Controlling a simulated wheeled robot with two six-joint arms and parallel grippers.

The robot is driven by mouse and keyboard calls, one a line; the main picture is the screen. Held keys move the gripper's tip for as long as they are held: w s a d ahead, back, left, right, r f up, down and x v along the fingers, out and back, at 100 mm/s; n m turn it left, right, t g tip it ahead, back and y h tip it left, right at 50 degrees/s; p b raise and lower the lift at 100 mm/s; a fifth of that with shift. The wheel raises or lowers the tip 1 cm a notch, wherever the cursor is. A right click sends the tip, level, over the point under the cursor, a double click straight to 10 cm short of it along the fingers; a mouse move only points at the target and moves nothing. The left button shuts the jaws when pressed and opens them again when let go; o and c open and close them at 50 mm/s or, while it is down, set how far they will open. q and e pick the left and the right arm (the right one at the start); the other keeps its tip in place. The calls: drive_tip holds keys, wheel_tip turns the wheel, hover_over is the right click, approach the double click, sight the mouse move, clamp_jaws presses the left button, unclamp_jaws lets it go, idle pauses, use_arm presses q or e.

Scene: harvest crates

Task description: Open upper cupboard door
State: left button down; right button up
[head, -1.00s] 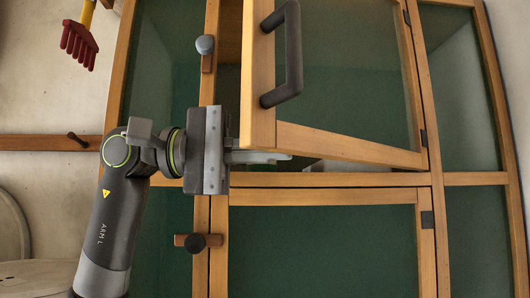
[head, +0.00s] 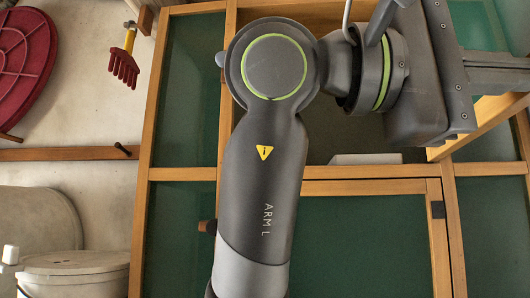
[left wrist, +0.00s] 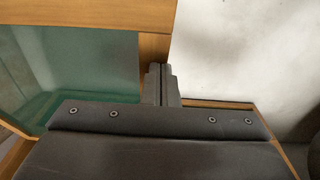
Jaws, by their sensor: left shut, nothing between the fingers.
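The upper cupboard door (head: 485,127) stands swung well open at the right of the head view. Only part of its wooden frame shows, partly behind my left gripper; its handle is out of sight. The opening behind my left arm is dark, with a pale object (head: 366,159) low inside. My left gripper (left wrist: 162,85) is shut and empty; in the left wrist view, its fingers lie in front of a wooden frame with green glass (left wrist: 85,65). I cannot tell whether they touch it. My right gripper is not in view.
The closed lower door (head: 365,187) is below the opening. A red-headed brush (head: 124,66) and a red round item (head: 25,60) hang on the left wall. A pale lidded container (head: 75,265) stands lower left. Pale wall (left wrist: 240,50) is at right in the wrist view.

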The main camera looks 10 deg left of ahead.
use_arm(q)
drive_tip(key=s+d, duration=0.1)
drive_tip(key=d, duration=0.5)
drive_tip(key=shift+d+b, duration=0.25)
drive_tip(key=shift+b, duration=0.05)
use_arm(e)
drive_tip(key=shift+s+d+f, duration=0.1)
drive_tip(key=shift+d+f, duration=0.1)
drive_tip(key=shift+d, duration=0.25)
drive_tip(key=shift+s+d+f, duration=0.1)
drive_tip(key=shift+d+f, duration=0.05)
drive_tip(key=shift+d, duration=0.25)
use_arm(q)
drive_tip(key=shift+s+d, duration=0.1)
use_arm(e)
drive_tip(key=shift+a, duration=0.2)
